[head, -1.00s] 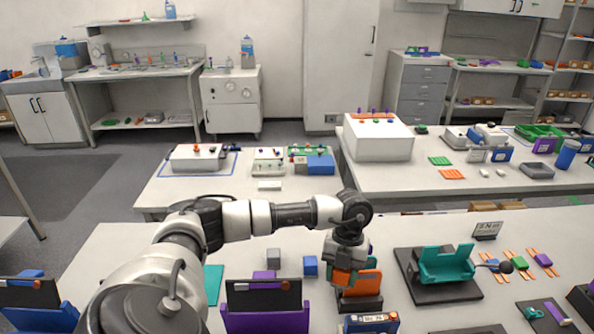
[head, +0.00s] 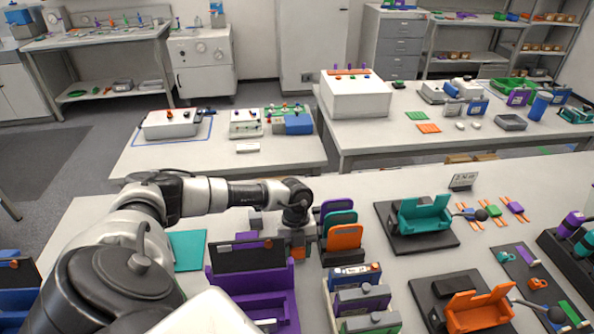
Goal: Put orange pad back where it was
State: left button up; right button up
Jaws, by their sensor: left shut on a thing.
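My left gripper (head: 298,236) hangs over the near table, between the purple open-lidded box and a rack of upright coloured plates. It is shut on a small orange piece (head: 298,253), which I take to be the orange pad; the fingers hide most of it. A larger orange plate (head: 345,237) stands upright at the front of the rack, with teal (head: 341,217) and purple (head: 336,206) plates behind it. They are just right of the gripper. My right gripper is not in view.
The purple box (head: 222,287) with a black lid stands left of the gripper. A row of battery-like blocks (head: 362,299) stands in front of the rack. A teal fixture (head: 425,212) sits to the right, an orange one (head: 478,306) nearer. A teal mat (head: 188,250) lies left.

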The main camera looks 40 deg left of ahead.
pick_arm(q)
jog(key=shift+f, duration=0.8)
jog(key=shift+f, duration=0.2)
jog(key=o, duration=0.9)
